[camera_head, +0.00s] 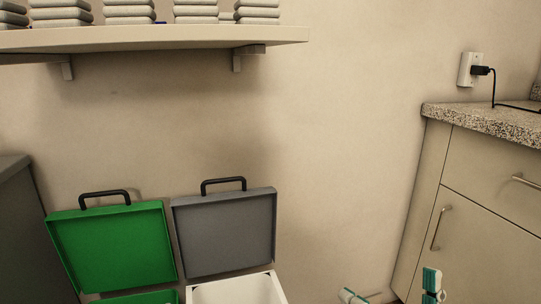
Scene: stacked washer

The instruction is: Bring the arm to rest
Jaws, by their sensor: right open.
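My right gripper (393,290) shows at the bottom edge, right of center. Its two teal-and-white fingers are spread well apart, with nothing visible between them. It is in front of the wall and the lower cabinet. The rest of my right arm is below the picture. My left gripper is not in view.
A green bin (115,246) and a grey-lidded white bin (227,232) stand with lids raised, left of the gripper. A shelf (150,39) with folded stacks (128,11) hangs above. A counter (490,123) over a cabinet (480,210) stands at right. Bare wall lies between.

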